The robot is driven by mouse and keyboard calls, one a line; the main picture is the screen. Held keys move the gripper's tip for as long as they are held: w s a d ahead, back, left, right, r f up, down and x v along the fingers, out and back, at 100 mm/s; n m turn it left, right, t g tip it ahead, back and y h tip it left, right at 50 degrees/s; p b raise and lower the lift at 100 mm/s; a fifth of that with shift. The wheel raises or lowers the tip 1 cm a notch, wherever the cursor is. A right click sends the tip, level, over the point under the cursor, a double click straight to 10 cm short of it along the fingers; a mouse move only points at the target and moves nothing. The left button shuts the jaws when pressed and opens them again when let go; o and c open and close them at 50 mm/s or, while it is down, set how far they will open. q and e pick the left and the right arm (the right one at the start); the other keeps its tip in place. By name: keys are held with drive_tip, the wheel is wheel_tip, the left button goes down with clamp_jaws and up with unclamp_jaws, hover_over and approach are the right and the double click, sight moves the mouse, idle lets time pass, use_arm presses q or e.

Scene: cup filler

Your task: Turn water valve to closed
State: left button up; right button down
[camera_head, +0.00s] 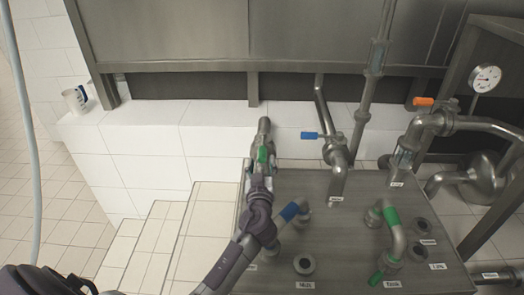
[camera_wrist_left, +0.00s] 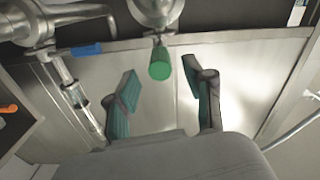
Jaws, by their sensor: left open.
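My left gripper (camera_head: 260,170) reaches up from the bottom of the head view to a green-handled valve (camera_head: 263,155), and covers part of it. In the left wrist view the open fingers (camera_wrist_left: 165,90) stand on either side of the line to the green handle (camera_wrist_left: 160,62), which points towards me just beyond the tips. Nothing is held. A blue-handled valve (camera_head: 312,135) is on the pipe to the right; its blue handle also shows in the left wrist view (camera_wrist_left: 87,49). An orange-handled valve (camera_head: 424,101) is farther right. I cannot read which label means water. My right gripper is not in view.
A steel panel (camera_head: 330,225) carries pipe fittings with green and blue bands and small labels. A pressure gauge (camera_head: 486,78) is at the upper right. A white cup (camera_head: 74,99) stands on the tiled ledge (camera_head: 150,140). Tiled steps lie left of the panel.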

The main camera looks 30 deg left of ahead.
sight(262, 160)
use_arm(q)
drive_tip(key=shift+p+x, duration=0.35)
drive_tip(key=shift+x, duration=1.8)
drive_tip(key=shift+c, duration=0.2)
clamp_jaws()
